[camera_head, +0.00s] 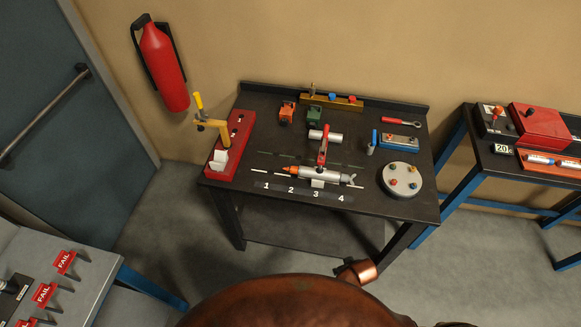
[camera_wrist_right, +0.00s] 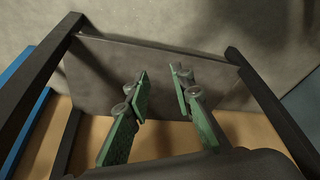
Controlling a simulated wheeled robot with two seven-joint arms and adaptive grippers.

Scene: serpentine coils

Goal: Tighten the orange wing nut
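A round grey plate (camera_head: 388,187) lies at the right front of the dark workbench (camera_head: 240,135) in the head view. Another orange part (camera_head: 287,112) stands at the back of the bench beside a green one (camera_head: 314,115). My right gripper (camera_wrist_right: 161,88) shows two green fingers, apart with nothing between them. A bench frame and shelf are behind it, away from the knobs. My left gripper is in neither view.
A grey cylinder with an orange tip (camera_head: 308,173) lies mid-bench near a red-handled clamp (camera_head: 322,148). A second bench (camera_head: 485,160) is at right; a grey table (camera_head: 60,250) with FAIL tags is at lower left.

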